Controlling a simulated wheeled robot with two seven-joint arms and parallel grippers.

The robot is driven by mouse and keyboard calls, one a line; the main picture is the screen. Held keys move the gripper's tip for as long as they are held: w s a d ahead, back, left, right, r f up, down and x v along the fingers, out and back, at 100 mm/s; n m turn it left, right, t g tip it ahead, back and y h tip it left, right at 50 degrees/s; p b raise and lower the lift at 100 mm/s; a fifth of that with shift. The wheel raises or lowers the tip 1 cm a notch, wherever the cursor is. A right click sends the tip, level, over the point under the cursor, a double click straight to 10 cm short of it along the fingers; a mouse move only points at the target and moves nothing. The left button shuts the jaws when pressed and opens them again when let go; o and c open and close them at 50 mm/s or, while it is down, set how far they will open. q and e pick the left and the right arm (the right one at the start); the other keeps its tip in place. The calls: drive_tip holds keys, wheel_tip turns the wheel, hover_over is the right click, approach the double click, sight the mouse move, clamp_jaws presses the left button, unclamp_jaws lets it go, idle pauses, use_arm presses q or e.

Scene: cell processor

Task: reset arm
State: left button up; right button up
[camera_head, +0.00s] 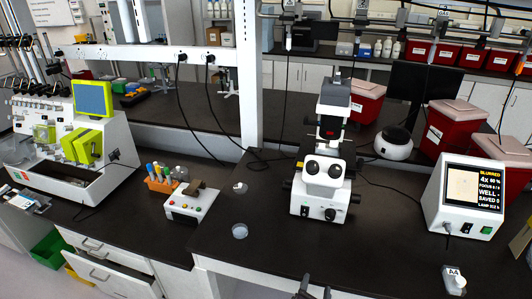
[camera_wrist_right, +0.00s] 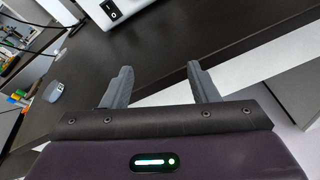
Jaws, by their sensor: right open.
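My right gripper (camera_head: 315,288) shows at the bottom middle of the head view, at the front edge of the dark bench (camera_head: 265,262). In the right wrist view my right gripper (camera_wrist_right: 160,80) has its two grey fingers spread apart with nothing between them. My left gripper does not show in either view. A white microscope (camera_head: 322,175) stands on the bench ahead of the right gripper, apart from it.
A display box (camera_head: 462,198) reading "BLURRED" stands at right, with a small labelled item (camera_head: 454,280) in front. Small round dishes (camera_head: 240,231) lie left of the microscope. A cell processor (camera_head: 75,140) and a tube rack (camera_head: 161,180) are further left.

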drive_tip(key=s+a+r+m+g+y, duration=0.3)
drive_tip(key=s+m+g, duration=0.35)
drive_tip(key=m, duration=0.75)
drive_tip(key=s+d+r+m+g+y, duration=0.1)
drive_tip(key=s+d+r+m+g, duration=0.1)
drive_tip(key=s+d+r+m, duration=0.35)
drive_tip(key=s+d+r+m+g+y, duration=0.1)
drive_tip(key=s+d+r+m+g, duration=0.15)
drive_tip(key=s+r+m, duration=0.4)
drive_tip(key=s+f+g+b, duration=0.15)
drive_tip(key=f+b, duration=0.25)
drive_tip(key=f, duration=1.6)
drive_tip(key=s+f+t+b, duration=0.15)
drive_tip(key=f+b, duration=0.25)
drive_tip(key=f, duration=1.5)
use_arm(q)
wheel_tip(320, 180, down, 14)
drive_tip(key=b, duration=0.5)
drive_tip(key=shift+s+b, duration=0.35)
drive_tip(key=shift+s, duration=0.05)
use_arm(e)
drive_tip(key=s+d+f+g, duration=0.1)
drive_tip(key=s+d+f, duration=0.1)
drive_tip(key=s+f, duration=0.8)
drive_tip(key=s+d+f+g, duration=0.1)
drive_tip(key=s+d+f, duration=0.1)
drive_tip(key=s+f, duration=0.8)
wheel_tip(320, 180, down, 5)
drive_tip(key=shift+r+n+h, duration=0.15)
drive_tip(key=shift+n+h, duration=0.15)
